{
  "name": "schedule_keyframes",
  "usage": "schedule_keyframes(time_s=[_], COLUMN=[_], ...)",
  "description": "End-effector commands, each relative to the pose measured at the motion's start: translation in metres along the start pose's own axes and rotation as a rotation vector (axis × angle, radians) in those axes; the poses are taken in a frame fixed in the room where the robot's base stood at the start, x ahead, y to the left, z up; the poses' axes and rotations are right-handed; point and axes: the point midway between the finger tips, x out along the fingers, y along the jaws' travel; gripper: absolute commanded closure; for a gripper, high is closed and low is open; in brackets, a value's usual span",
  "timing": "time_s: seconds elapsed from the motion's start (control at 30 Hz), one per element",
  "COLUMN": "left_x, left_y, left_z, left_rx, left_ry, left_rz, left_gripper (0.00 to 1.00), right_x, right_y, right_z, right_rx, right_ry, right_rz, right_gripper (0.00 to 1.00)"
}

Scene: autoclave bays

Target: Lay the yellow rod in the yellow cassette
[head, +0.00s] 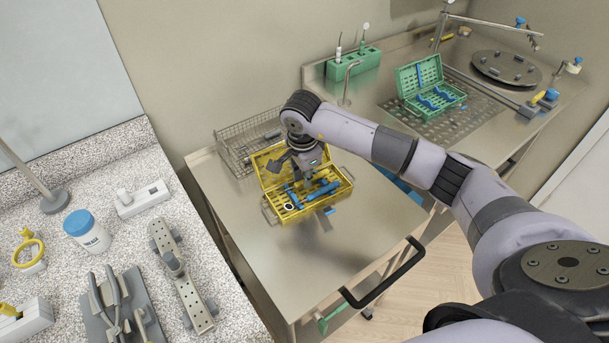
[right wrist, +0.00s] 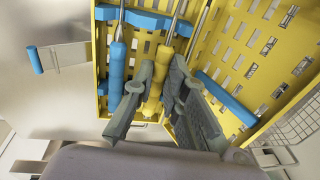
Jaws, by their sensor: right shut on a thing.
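The yellow cassette (head: 347,186) lies open on the steel cart top, its lid tilted up at the back; it also fills the upper part of the right wrist view (right wrist: 247,58). My right gripper (head: 307,176) points down over the cassette. In the right wrist view its fingers (right wrist: 161,75) are shut on the yellow rod (right wrist: 157,80), which has a thin metal shaft. The rod lies over the cassette beside a blue-handled instrument (right wrist: 117,68). I cannot tell whether the rod touches the cassette floor. The rod is hidden in the head view. My left gripper is not in view.
A wire basket (head: 232,152) stands behind the cassette. A green cassette (head: 420,88) and a green holder (head: 353,65) stand farther back. A speckled counter at left holds a blue-lidded jar (head: 87,232) and other items. The cart's front is clear.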

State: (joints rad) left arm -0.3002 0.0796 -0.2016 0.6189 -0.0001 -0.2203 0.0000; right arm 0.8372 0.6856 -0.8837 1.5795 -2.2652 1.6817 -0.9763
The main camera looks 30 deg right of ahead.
Motion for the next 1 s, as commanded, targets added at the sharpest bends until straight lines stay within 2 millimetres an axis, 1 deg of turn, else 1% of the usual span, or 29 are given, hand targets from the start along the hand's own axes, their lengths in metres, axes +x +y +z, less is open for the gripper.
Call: schedule_keyframes(time_s=[0.3, 0.33, 0.67, 1.0], left_x=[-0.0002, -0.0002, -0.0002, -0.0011], left_y=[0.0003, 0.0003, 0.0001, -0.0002], left_z=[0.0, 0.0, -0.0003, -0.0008], left_rx=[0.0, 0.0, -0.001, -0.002], left_ry=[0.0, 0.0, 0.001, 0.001], left_rz=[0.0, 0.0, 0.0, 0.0], left_gripper=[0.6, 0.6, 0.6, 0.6], right_x=[-0.0003, -0.0003, -0.0003, -0.0015], right_y=[-0.0001, -0.0001, -0.0001, -0.0002], right_z=[0.0, 0.0, 0.0001, 0.0], right_rx=[0.0, 0.0, -0.001, -0.001], right_ry=[0.0, 0.0, 0.0, 0.0], right_rz=[0.0, 0.0, 0.0, 0.0], right_gripper=[1.0, 0.86, 0.64, 0.64])
